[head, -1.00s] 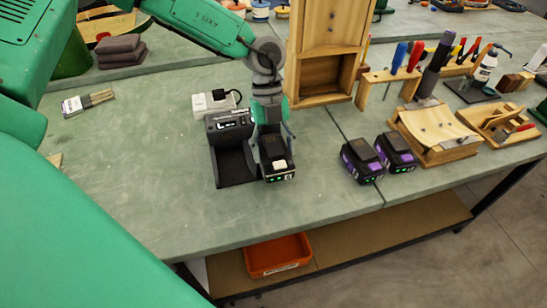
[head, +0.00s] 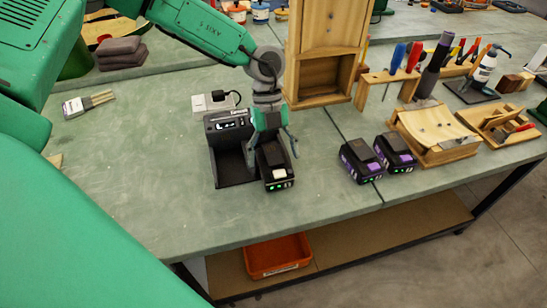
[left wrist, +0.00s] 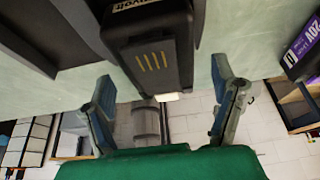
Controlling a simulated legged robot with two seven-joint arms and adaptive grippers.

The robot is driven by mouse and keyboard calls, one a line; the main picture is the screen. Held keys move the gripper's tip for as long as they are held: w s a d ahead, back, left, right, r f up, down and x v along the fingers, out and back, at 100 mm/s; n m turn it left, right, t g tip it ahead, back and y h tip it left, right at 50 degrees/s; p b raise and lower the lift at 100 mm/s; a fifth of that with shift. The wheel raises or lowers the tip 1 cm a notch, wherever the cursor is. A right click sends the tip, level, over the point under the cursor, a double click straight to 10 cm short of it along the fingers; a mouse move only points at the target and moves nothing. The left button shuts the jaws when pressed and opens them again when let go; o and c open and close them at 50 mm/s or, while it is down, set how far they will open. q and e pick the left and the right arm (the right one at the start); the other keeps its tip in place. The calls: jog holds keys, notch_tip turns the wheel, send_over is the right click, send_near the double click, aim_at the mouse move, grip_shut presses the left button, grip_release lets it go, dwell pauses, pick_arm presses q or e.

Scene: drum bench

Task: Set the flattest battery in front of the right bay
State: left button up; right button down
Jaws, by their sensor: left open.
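A black battery (head: 275,172) with a pale latch and green lights on its front stands on the bench, just right of the charger's open space. It also shows in the left wrist view (left wrist: 150,55). The dark charger (head: 226,124) has a small lit display. My left gripper (head: 272,157) is above the black battery, its fingers spread on either side. In the left wrist view (left wrist: 165,100) gaps show between the fingers and the battery. Two black-and-purple batteries (head: 358,160) (head: 395,153) stand to the right. Their charge levels are hard to compare. My right gripper is not visible.
A wooden cabinet (head: 322,78) stands behind the gripper. A curved wooden piece (head: 433,128) and a tool rack (head: 388,78) are at the right. The bench front is clear, above an orange bin (head: 278,256).

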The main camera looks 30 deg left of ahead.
pick_arm(q)
jog(key=v, duration=1.1)
